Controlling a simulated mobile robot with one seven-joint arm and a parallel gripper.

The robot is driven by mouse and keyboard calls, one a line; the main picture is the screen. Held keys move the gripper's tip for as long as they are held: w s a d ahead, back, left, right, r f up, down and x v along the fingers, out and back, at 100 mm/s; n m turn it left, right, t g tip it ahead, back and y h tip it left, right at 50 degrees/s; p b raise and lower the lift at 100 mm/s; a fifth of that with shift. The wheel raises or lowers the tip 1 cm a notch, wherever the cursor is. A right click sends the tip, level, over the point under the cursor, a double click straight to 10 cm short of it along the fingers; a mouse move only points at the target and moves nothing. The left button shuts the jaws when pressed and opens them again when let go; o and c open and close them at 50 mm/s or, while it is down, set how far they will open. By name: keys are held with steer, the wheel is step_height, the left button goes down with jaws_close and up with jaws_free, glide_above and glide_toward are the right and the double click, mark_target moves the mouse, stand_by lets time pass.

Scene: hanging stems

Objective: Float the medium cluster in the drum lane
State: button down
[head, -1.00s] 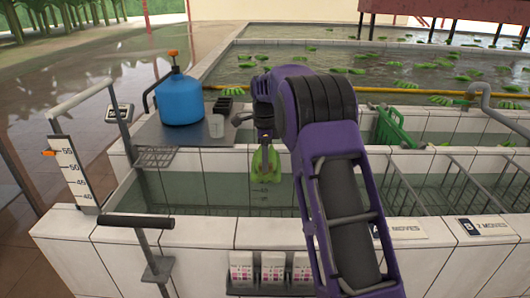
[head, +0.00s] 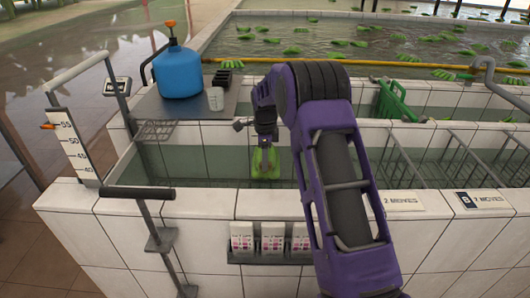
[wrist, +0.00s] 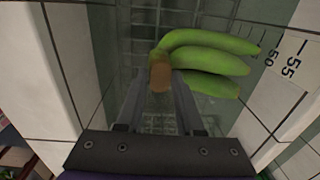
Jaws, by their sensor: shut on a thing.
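A green banana cluster (head: 265,164) hangs below my gripper (head: 264,147) in the head view, inside the front water lane (head: 205,170). In the wrist view, my gripper (wrist: 159,85) is shut on the brown cut crown of the cluster (wrist: 213,62). Several green fingers point right from the crown, toward a wall scale marked 50 and 55. A wire grid shows beneath them. The cluster's lower end is near the waterline; I cannot tell whether it touches the water. The tank's front wall is close below it in the head view.
A blue jug (head: 178,70) and a white cup (head: 215,98) stand on the ledge at left. Loose bananas float in the pool behind. A scale board (head: 74,148) stands at left.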

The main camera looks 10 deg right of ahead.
step_height(320, 180, down, 7)
steer(key=shift+r+b, duration=0.15)
steer(key=shift+b, duration=0.8)
steer(key=shift+f+b, duration=1)
steer(key=shift+f, duration=0.6)
steer(key=shift+f+b, duration=0.65)
steer(key=shift+f, duration=0.35)
steer(key=shift+c, duration=2.3)
jaws_free()
steer(key=shift+s, duration=0.1)
steer(key=r, duration=0.5)
steer(key=r+p, duration=0.1)
steer(key=r, duration=1.1)
steer(key=shift+s+a+r, duration=0.15)
steer(key=shift+s+r, duration=0.05)
steer(key=shift+s, duration=0.1)
step_height(320, 180, up, 6)
steer(key=p, duration=0.4)
glide_above(265, 178)
step_height(265, 178, up, 12)
steer(key=shift+s+f, duration=0.2)
steer(key=shift+s, duration=0.2)
